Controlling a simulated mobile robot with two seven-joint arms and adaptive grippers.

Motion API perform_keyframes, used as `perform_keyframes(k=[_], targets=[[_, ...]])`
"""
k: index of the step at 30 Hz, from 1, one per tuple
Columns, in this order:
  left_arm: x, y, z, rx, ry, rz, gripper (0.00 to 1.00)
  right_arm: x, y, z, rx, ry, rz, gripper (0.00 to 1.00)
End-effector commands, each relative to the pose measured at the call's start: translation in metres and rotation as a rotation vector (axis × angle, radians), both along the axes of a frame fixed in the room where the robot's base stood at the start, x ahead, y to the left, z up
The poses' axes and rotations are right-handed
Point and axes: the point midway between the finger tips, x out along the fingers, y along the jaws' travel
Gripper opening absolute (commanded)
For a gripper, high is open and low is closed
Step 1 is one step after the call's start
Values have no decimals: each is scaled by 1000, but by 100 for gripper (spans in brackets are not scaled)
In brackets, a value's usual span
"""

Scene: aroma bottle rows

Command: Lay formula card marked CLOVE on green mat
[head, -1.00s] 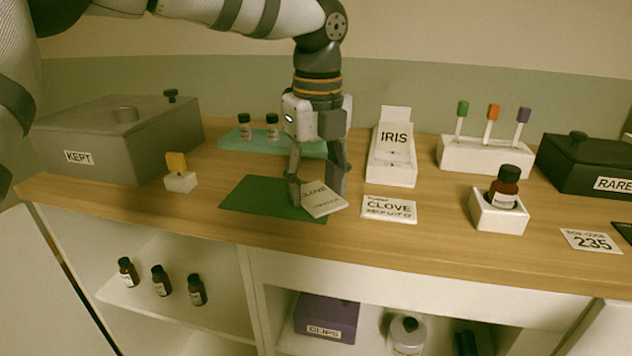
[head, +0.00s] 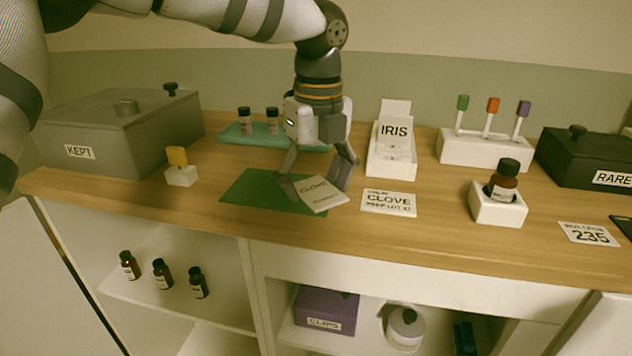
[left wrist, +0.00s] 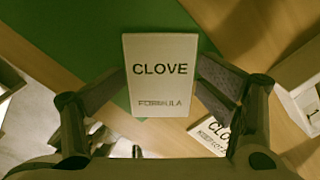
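The white formula card marked CLOVE (head: 320,194) lies at the right part of the green mat (head: 250,191), its right side reaching over the mat's edge. In the left wrist view the card (left wrist: 160,90) reads CLOVE and FORMULA, with green mat (left wrist: 50,25) showing beside it. My left gripper (head: 316,184) is low over the mat, its fingers spread on either side of the card. In the left wrist view the left gripper (left wrist: 162,75) looks open around the card. My right gripper is not in view.
A second card reading CLOVE (head: 388,203) lies right of the mat. The IRIS card holder (head: 391,165) stands behind it. A yellow-topped block (head: 181,175) stands left of the mat, and a teal tray (head: 290,144) with small bottles stands behind.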

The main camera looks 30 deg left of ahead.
Motion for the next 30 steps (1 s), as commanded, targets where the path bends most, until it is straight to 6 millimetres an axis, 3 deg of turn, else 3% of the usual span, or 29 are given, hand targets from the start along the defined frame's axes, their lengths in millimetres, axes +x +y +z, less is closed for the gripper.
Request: perform_keyframes(k=[11,21,25,30], targets=[[1,0,6,-1,2,0,69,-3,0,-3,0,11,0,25],[0,-3,100,0,-5,2,69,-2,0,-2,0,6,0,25],[-1,-3,123,0,-2,2,69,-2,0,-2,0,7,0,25],[-2,-4,134,-1,1,0,69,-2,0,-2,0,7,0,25]])
